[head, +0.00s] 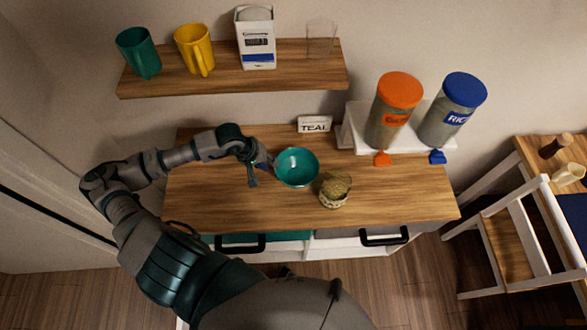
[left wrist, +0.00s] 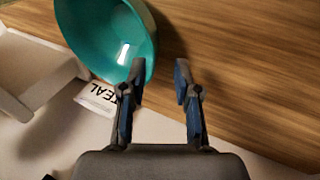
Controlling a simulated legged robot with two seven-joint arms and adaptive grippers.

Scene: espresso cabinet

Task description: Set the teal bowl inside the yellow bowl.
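The teal bowl (head: 297,168) stands upright and empty on the wooden counter. It also shows in the left wrist view (left wrist: 110,35), at the upper left. My left gripper (head: 264,171) is at the bowl's left side, close to the rim. In the left wrist view its fingers (left wrist: 160,75) are apart, with the left fingertip overlapping the bowl's edge in the picture. I cannot tell whether it touches the bowl. Nothing is held between the fingers. I see no yellow bowl in either view. My right gripper is out of view.
A patterned pot with a plant (head: 335,190) stands right of the bowl. A TEAL sign (head: 315,124) is behind it. Orange-lidded (head: 397,100) and blue-lidded (head: 455,105) dispensers stand at the right. A shelf (head: 215,75) with mugs hangs above. The counter's front left is clear.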

